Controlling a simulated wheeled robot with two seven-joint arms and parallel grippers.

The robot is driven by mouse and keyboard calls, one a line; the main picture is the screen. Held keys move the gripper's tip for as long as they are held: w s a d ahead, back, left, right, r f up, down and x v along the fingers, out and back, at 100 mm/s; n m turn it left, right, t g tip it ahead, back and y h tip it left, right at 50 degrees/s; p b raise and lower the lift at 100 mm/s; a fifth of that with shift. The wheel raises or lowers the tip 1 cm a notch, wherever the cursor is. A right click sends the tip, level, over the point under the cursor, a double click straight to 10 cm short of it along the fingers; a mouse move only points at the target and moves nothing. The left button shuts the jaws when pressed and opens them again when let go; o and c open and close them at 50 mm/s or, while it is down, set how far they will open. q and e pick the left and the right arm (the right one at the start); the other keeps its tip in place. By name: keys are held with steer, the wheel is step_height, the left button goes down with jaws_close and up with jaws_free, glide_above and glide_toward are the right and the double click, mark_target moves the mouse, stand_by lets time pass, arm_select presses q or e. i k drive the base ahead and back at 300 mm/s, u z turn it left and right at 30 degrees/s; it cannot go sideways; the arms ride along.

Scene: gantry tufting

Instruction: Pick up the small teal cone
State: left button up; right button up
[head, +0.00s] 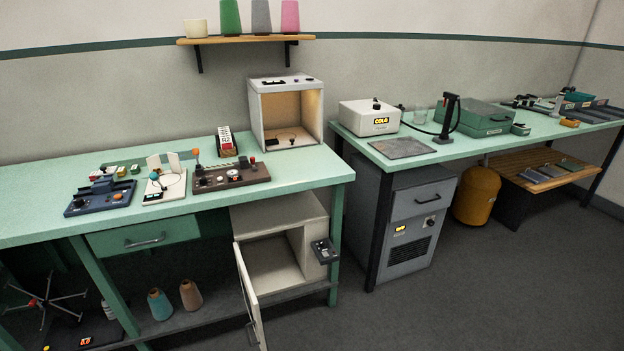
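The small teal cone (160,305) stands upright on the low grey shelf under the left green table. A brown cone (191,295) stands close to its right. Both cones have narrow tops and wider bases. Neither of my grippers shows in the head view, so I cannot see where they are or whether they hold anything.
The low shelf (232,309) runs between the table legs. A white cabinet (280,262) with its door (247,295) swung open stands right of the cones. A green drawer (143,238) hangs above them. A spoked stand (45,303) is at left. Dark floor (410,315) is clear at right.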

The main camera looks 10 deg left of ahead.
mark_target(161, 309)
steer(key=u, duration=0.05)
steer(key=k, duration=0.5)
steer(key=u, duration=1.6)
steer(key=i, duration=0.8)
steer(key=z, duration=1.2)
